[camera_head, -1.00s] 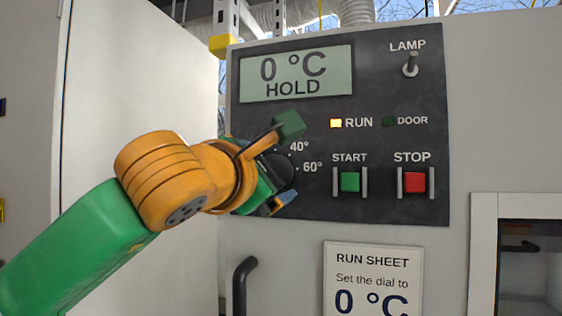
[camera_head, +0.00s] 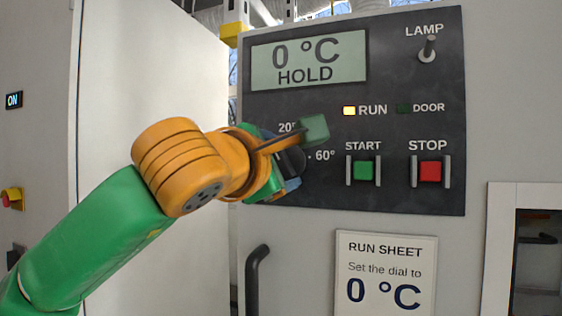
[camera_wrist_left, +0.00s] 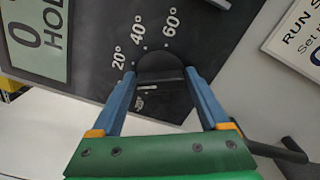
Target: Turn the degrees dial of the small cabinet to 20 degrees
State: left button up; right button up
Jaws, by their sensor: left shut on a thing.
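The degrees dial (camera_head: 293,161) is a dark round knob on the black control panel (camera_head: 400,85), largely hidden by my left gripper in the head view. In the left wrist view the dial (camera_wrist_left: 163,70) sits between the two blue fingers, with 20°, 40° and 60° marks around it. My left gripper (camera_head: 280,162) is shut on the dial; it also shows in the left wrist view (camera_wrist_left: 160,78). The display (camera_head: 308,60) reads 0 °C HOLD. My right gripper is out of view.
Right of the dial are the green START button (camera_head: 363,170), the red STOP button (camera_head: 430,172) and the LAMP switch (camera_head: 428,49). The RUN light (camera_head: 349,111) is lit. A run sheet (camera_head: 386,270) below reads 0 °C. A dark handle (camera_head: 256,275) stands out below the dial.

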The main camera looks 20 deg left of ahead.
pick_arm(q)
jog(key=shift+f+m, duration=0.1)
jog(key=shift+m, duration=2.5)
jog(key=o, duration=1.2)
jog(key=shift+d, duration=0.1)
jog(key=shift+o, duration=0.2)
jog(key=shift+s+f, duration=0.1)
jog(key=shift+s, duration=0.1)
jog(key=s+b, duration=0.3)
jog(key=s, duration=0.4)
jog(key=shift+w, duration=0.2)
